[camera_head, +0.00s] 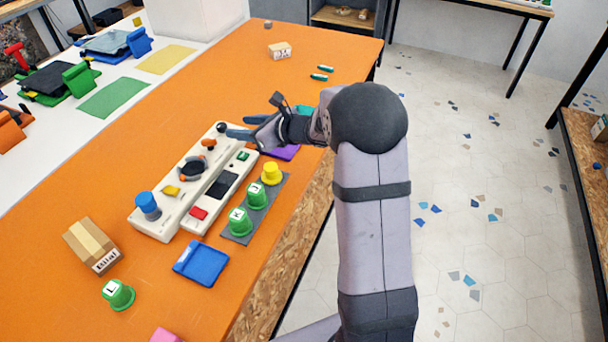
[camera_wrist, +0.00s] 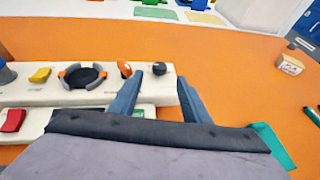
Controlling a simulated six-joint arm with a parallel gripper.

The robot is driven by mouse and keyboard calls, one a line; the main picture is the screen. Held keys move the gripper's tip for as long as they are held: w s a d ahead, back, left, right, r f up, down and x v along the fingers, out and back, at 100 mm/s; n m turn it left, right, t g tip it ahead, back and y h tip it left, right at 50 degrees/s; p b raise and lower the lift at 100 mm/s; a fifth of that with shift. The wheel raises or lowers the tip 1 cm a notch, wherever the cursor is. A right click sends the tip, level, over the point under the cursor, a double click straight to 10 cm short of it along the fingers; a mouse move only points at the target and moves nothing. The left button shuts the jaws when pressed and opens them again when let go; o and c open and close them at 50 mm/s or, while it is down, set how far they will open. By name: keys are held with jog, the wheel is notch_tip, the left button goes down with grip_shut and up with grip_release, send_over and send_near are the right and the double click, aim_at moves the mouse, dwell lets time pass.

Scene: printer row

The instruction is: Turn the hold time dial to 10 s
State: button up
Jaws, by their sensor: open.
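A long cream control panel (camera_head: 168,222) lies on the orange table. It carries a round dark dial (camera_head: 191,169) with a grey ring, which shows orange marks in the wrist view (camera_wrist: 84,76). It also carries a blue knob (camera_head: 148,203), an orange knob (camera_head: 209,144) and a black ball knob (camera_head: 222,127). The printed labels are too small to read, so I cannot tell which control is the hold time dial. My gripper (camera_head: 227,131) is open and empty over the panel's far end. In the wrist view, the black ball (camera_wrist: 158,68) appears between the fingertips (camera_wrist: 160,79); contact is unclear.
A second cream panel (camera_head: 190,226) with red and green buttons lies alongside. Green and yellow cups stand on a grey mat (camera_head: 228,236). A blue tray (camera_head: 201,263), a cardboard box (camera_head: 92,246) and a purple sheet (camera_head: 287,153) are nearby.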

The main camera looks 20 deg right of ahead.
jog(key=s+d+r+m+g+h+p, duration=0.1)
jog(key=s+d+m+h+p, duration=0.25)
jog(key=m, duration=0.65)
jog(key=s+d+r+m+h+p, duration=0.2)
jog(key=s+d+m+h, duration=0.15)
jog(key=m, duration=0.55)
jog(key=s+f+m+g+h+p, duration=0.1)
jog(key=s+m+g+p, duration=0.3)
jog(key=s+m, duration=1)
jog(key=shift+s+d+g+h, duration=0.35)
jog(key=shift+s+g+h, duration=0.15)
jog(key=shift+s+g, duration=0.3)
jog(key=shift+w+f, duration=0.1)
jog(key=shift+f, duration=0.05)
